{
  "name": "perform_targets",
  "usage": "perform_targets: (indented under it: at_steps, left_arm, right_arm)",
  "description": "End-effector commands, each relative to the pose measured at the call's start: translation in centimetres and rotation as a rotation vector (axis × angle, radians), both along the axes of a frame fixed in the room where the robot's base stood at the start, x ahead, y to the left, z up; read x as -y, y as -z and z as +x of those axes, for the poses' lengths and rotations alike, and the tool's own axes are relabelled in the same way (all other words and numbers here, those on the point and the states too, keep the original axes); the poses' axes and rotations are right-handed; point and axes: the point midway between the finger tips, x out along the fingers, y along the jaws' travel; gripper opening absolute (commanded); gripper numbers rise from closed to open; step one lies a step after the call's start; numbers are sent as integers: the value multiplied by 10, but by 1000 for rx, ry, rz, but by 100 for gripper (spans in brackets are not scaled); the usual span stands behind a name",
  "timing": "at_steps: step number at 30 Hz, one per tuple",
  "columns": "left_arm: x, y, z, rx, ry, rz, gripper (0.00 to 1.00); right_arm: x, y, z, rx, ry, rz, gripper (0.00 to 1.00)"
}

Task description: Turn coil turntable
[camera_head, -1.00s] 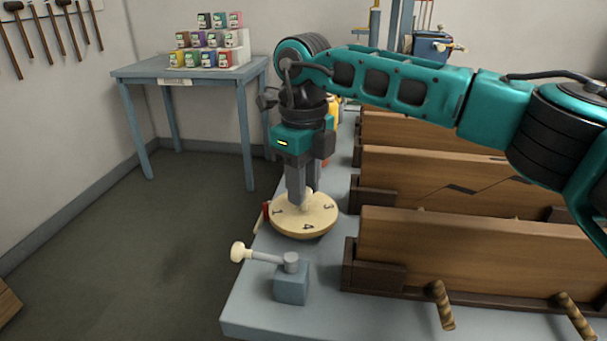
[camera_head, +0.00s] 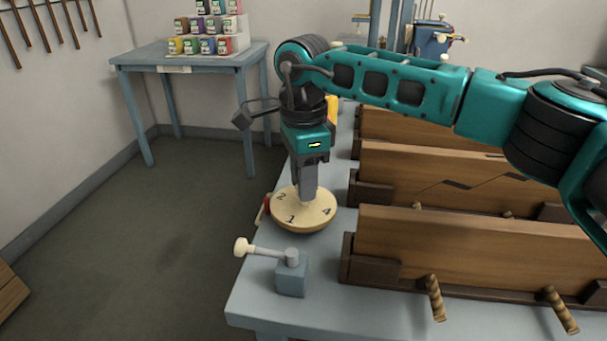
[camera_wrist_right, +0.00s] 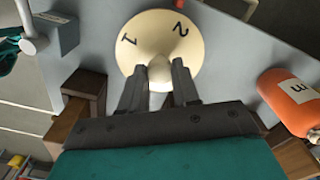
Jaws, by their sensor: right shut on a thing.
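The coil turntable (camera_head: 301,214) is a round cream disc with black numbers, on the near left part of the blue-grey bench. In the head view the numbers 2, 1 and 4 show on it. My right gripper (camera_head: 304,198) points down over its middle and is shut on the turntable's central knob. In the right wrist view the disc (camera_wrist_right: 137,56) shows 1 and 2, and the fingers (camera_wrist_right: 158,85) stand on both sides of the pale knob (camera_wrist_right: 157,98). A red marker (camera_head: 266,203) stands at the disc's left edge. My left gripper is not in view.
A lever with a cream ball (camera_head: 241,247) on a blue block (camera_head: 291,278) stands in front of the turntable. Wooden boards (camera_head: 460,240) in holders fill the bench to the right. An orange bottle (camera_wrist_right: 290,100) shows in the wrist view. A side table (camera_head: 190,60) holds coloured boxes.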

Motion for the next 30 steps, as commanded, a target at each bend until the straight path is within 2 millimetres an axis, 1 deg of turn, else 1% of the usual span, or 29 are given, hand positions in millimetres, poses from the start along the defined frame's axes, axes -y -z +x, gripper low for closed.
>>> perform_targets:
  at_steps: [6, 13, 20, 30]
  left_arm:
    - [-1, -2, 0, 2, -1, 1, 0]
    - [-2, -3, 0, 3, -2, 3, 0]
    - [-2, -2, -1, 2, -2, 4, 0]
    - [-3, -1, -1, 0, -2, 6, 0]
  right_arm:
    - [0, -1, 0, 2, -149, 1, 0]
    - [0, -1, 0, 2, -247, 1, 0]
    - [0, -1, 0, 2, -286, 1, 0]
    - [0, -1, 0, 1, -289, 2, 0]
